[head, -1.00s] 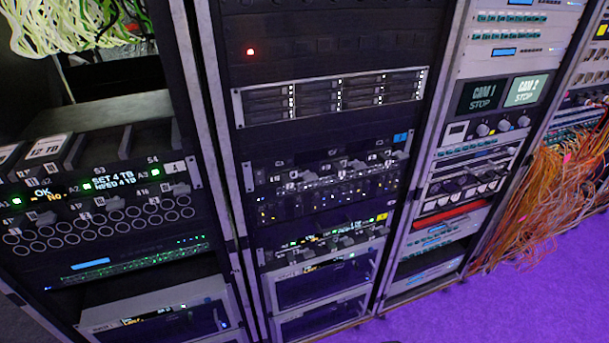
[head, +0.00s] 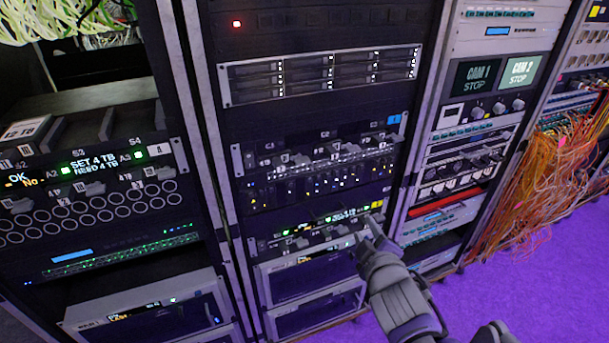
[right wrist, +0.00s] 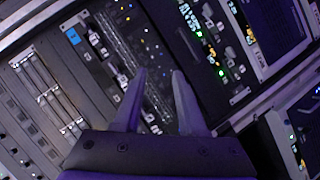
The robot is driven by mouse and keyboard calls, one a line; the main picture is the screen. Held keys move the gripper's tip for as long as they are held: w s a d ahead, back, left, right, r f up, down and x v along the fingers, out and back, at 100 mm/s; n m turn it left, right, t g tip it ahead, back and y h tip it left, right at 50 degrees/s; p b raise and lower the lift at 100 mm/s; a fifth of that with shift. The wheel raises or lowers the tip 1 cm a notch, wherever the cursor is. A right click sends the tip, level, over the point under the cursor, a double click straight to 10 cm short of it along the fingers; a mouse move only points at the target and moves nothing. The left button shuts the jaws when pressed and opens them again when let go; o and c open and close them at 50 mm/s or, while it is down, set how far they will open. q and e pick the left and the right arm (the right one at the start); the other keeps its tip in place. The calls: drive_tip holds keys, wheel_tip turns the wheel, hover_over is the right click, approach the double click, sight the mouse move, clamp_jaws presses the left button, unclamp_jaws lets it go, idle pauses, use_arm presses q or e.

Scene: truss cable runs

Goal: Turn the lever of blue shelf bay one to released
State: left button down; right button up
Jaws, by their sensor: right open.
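The blue shelf is the dark unit with a blue tag (head: 394,119) at its right end, in the middle rack of the head view. A row of small grey levers (head: 302,158) runs along its front. Bay one's lever cannot be picked out with certainty, and its setting is too small to read. The blue tag also shows at the upper left of the right wrist view (right wrist: 73,36). My left gripper is not in view.
A yellow-tagged shelf (head: 377,205) with similar levers sits below the blue one. A drive unit (head: 320,76) is above. A white-tagged shelf (head: 155,150) stands in the left rack. Orange cables (head: 540,185) hang at the right. The purple floor (head: 530,270) is clear.

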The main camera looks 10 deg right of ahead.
sight(304, 163)
drive_tip(key=w+a+r+n+t+y+b, duration=0.25)
drive_tip(key=w+a+r+n+y, duration=0.45)
drive_tip(key=n, duration=0.4)
drive_tip(key=shift+t+h, duration=0.45)
drive_tip(key=shift+h, duration=0.15)
drive_tip(key=x, duration=0.7)
drive_tip(key=a+x, duration=0.1)
drive_tip(key=x, duration=0.2)
drive_tip(key=shift+w+a+f, duration=0.15)
drive_tip(key=shift+f, duration=0.15)
clamp_jaws()
